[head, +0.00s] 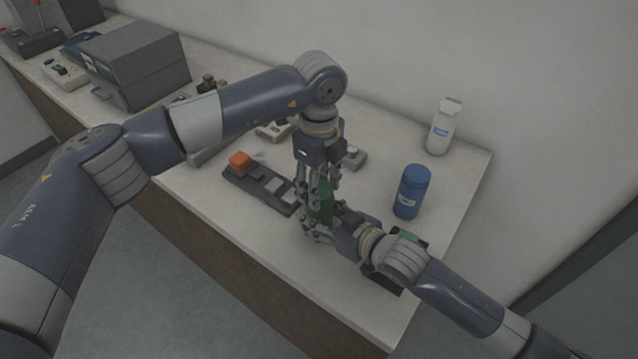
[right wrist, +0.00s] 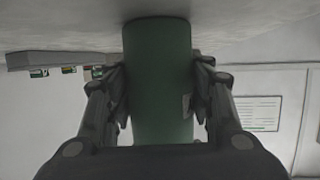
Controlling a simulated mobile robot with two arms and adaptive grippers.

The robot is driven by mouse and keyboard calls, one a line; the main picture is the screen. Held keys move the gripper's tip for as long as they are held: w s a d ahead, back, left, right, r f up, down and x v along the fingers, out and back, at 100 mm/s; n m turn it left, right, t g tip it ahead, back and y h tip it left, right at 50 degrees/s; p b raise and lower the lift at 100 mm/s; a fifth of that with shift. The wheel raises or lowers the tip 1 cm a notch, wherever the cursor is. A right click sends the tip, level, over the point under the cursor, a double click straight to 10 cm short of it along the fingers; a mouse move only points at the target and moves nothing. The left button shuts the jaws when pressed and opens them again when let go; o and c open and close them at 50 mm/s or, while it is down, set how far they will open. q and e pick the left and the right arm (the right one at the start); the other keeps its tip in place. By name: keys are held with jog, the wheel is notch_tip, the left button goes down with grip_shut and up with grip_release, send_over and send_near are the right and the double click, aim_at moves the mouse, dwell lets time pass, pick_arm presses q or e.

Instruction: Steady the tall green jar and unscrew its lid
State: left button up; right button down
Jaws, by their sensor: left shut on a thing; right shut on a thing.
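The tall green jar (head: 321,208) stands near the front edge of the bench, partly covered by both grippers. My left gripper (head: 317,188) comes down from above and is shut on the jar's top end; its fingers hide the lid. My right gripper (head: 319,228) reaches in from the right, lower down, and is shut around the jar's body. In the right wrist view the green jar (right wrist: 160,80) fills the space between the two fingers, with a small pale label at its side. I cannot tell whether the lid has turned.
A blue jar (head: 411,192) and a white bottle (head: 441,128) stand to the right. A grey box machine (head: 137,62) stands at the back left.

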pick_arm(q)
jog(key=shift+r, duration=0.25)
dwell(0.6)
jog(key=shift+r, duration=0.9)
jog(key=shift+r, duration=2)
pick_arm(e)
jog(key=c, duration=0.7)
grip_release()
jog(key=v, duration=1.2)
jog(key=shift+s, duration=0.1)
